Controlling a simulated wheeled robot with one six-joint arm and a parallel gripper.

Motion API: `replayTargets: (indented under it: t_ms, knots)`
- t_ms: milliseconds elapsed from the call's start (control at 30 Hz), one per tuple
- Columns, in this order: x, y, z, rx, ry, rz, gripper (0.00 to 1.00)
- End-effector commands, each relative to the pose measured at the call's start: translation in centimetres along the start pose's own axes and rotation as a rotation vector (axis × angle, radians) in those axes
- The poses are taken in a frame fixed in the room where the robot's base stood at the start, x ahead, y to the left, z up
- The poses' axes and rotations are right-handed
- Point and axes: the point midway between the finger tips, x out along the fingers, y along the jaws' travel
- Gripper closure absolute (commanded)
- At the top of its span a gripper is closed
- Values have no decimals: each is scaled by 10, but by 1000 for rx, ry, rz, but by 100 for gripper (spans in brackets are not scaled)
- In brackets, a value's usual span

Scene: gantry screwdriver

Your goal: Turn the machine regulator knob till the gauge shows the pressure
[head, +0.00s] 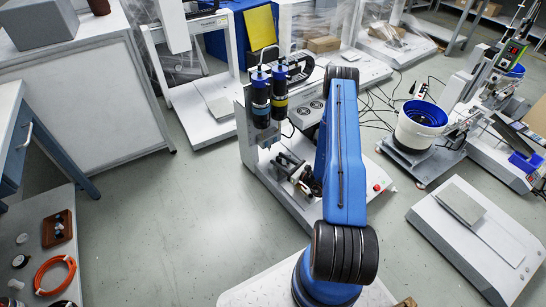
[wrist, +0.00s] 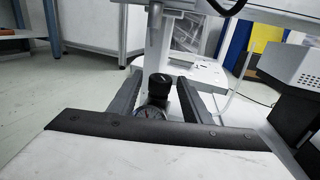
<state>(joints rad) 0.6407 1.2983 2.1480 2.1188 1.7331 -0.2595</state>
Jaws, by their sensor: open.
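The black regulator knob (wrist: 160,83) stands upright in the wrist view. The round pressure gauge (wrist: 151,113) is just below it, its face partly cut off by my gripper's body. The needle and numbers are too small to read. My gripper (wrist: 159,88) is open, one finger on each side of the knob, with a visible gap on both sides. In the head view the machine (head: 258,158) stands left of my blue arm. The arm covers part of the machine, and I cannot make out the knob or gauge there.
Two blue-capped cylinders (head: 270,95) rise on the machine. A white bowl feeder (head: 420,125) stands to the right, with loose cables near it. A low white plate (head: 478,235) lies at lower right. The floor (head: 165,220) left of the machine is clear.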

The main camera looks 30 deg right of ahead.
Motion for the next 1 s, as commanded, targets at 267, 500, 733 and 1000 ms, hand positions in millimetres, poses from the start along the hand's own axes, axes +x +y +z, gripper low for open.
replayTargets:
  t_ms: [267,500,733,1000]
  knots:
    - [37,0,0,0,0,1,56]
    - [46,0,0,0,0,0,56]
    - [47,0,0,1,0,0,58]
    - [46,0,0,1,0,0,97]
